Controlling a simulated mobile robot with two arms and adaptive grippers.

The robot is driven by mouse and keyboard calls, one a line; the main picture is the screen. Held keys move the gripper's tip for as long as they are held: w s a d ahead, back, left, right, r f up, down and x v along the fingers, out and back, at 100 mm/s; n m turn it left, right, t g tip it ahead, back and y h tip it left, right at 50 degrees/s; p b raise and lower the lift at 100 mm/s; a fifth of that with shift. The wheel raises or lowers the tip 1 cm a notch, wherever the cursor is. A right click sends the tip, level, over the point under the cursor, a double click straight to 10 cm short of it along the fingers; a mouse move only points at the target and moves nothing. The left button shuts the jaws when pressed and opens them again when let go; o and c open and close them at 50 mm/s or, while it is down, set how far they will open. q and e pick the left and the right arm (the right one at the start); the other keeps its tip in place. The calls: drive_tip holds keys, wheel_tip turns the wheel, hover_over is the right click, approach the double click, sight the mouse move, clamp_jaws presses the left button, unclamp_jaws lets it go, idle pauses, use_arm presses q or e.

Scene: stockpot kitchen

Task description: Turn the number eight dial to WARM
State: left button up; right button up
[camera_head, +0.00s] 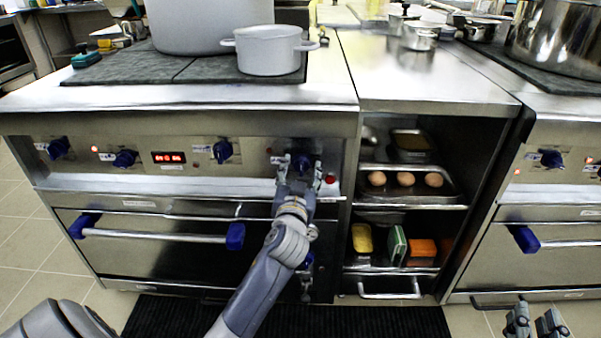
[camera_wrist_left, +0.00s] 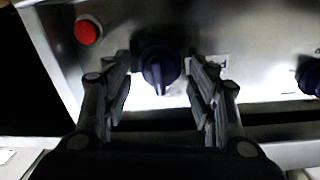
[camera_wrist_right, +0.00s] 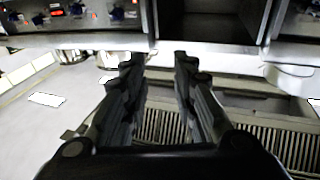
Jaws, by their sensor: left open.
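Blue dials line the steel front panel of the left stove. The rightmost dial (camera_head: 302,162) is at my left gripper (camera_head: 299,174). In the left wrist view this dial (camera_wrist_left: 160,68) stands between the two spread fingers of my left gripper (camera_wrist_left: 160,72), with gaps at its sides. The fingers do not appear to touch it. Its pointer ridge runs up and down in that view. I cannot read the numbers or the WARM mark. My right gripper (camera_head: 535,318) is open and empty, low at the right; it also shows in the right wrist view (camera_wrist_right: 157,62).
A red button (camera_head: 330,179) sits just beside the rightmost dial. Other dials (camera_head: 222,151) and a red display (camera_head: 169,157) are further left. An oven handle (camera_head: 160,236) sticks out below. A white pot (camera_head: 268,50) stands on the stove. An open shelf with eggs (camera_head: 405,179) is to the right.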

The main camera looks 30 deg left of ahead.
use_arm(q)
drive_tip(key=shift+w, duration=0.1)
drive_tip(key=c, duration=1.1)
drive_tip(key=shift+o, duration=0.2)
